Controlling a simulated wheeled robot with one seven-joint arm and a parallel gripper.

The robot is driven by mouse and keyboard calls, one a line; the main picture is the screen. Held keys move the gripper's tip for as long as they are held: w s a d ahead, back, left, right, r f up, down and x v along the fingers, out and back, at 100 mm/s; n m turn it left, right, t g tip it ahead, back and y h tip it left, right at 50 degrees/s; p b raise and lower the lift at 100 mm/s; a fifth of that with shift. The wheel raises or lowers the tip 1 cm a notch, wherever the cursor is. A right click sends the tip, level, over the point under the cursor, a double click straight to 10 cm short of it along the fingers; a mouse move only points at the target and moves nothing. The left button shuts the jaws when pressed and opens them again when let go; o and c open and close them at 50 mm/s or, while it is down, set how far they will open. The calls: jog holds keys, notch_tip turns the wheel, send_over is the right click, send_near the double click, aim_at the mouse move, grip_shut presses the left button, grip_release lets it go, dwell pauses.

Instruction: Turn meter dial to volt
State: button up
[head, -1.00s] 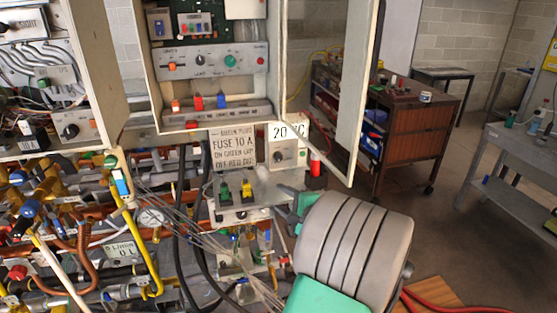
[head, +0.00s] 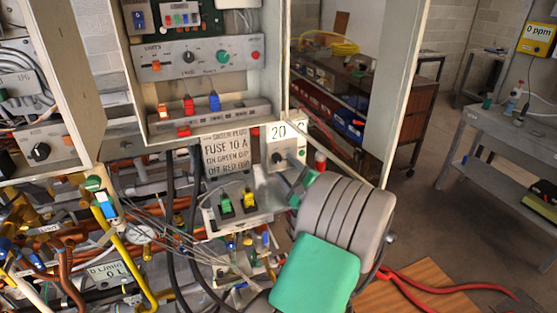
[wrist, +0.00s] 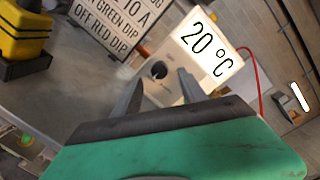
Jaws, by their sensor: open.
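The meter is a white box with a "20 °C" display (wrist: 207,46) and a dark round dial (wrist: 159,70) on its lower face. In the head view the meter (head: 290,133) hangs below the open cabinet, with its dial (head: 278,158) partly visible near my gripper (head: 296,180). In the wrist view my gripper (wrist: 160,78) is open, with one grey finger on each side of the dial in the picture. The fingers appear in front of the dial; I cannot tell whether they touch the meter. I cannot make out any volt marking.
The open cabinet door (head: 392,95) stands above and right of my arm. A red cable (wrist: 258,80) runs beside the meter. Pipes crowd the lower left.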

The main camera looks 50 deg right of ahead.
aim_at(278, 160)
jog(key=x, duration=0.4)
jog(key=shift+w+p, duration=0.1)
jog(key=shift+p, duration=0.2)
grip_shut()
